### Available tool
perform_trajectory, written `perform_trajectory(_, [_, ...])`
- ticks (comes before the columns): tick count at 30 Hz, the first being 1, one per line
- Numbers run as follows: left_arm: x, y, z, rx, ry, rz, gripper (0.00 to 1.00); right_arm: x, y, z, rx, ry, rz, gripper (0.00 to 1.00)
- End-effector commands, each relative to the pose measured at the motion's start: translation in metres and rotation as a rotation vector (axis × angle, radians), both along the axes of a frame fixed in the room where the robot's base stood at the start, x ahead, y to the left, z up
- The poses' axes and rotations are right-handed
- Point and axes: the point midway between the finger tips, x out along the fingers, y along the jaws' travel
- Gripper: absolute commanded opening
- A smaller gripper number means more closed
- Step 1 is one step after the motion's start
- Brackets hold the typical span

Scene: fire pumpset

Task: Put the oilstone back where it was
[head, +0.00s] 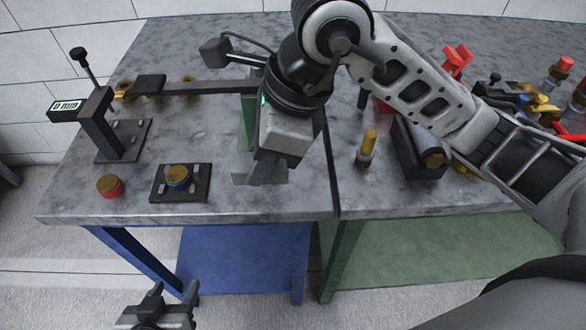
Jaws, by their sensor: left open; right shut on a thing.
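My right gripper (266,178) points down over the front middle of the left table part, shut, its grip mostly hidden by its own body. A grey-green block (242,166), which looks like the oilstone, shows at the left side of its fingers. I cannot tell whether the block touches the tabletop. A taller green piece (249,112) shows behind it, partly covered by my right arm. My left gripper (168,292) is open and empty, low in front of the table.
A gauge stand (98,122) and a long dark bar (210,88) are at the left. A red-and-brass cap (110,186) and a black plate (160,190) with a blue-and-brass cap (177,176) lie near the front edge. A brass-topped fitting (367,148) and dark block (412,155) stand right.

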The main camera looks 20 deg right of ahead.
Motion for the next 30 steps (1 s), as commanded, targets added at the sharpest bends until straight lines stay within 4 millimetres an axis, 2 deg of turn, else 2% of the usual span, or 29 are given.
perform_trajectory(1, [-0.001,0.000,0.001,0.003,0.004,-0.001,0.54,0.004,-0.014,-0.006,-0.005,0.005,-0.008,0.08])
perform_trajectory(6, [-0.001,0.000,0.000,0.005,0.004,-0.002,0.54,0.014,-0.034,-0.039,-0.002,0.005,-0.003,0.08])
perform_trajectory(16, [0.001,0.001,0.003,0.009,-0.002,-0.004,0.54,0.023,-0.055,-0.066,-0.002,0.004,-0.002,0.08])
perform_trajectory(22, [0.002,0.002,0.008,0.015,-0.004,-0.007,0.54,0.022,-0.053,-0.090,0.002,0.002,0.001,0.08])
perform_trajectory(30, [0.000,0.002,0.002,0.019,0.006,-0.007,0.54,0.023,-0.052,-0.093,0.001,-0.001,0.003,0.08])
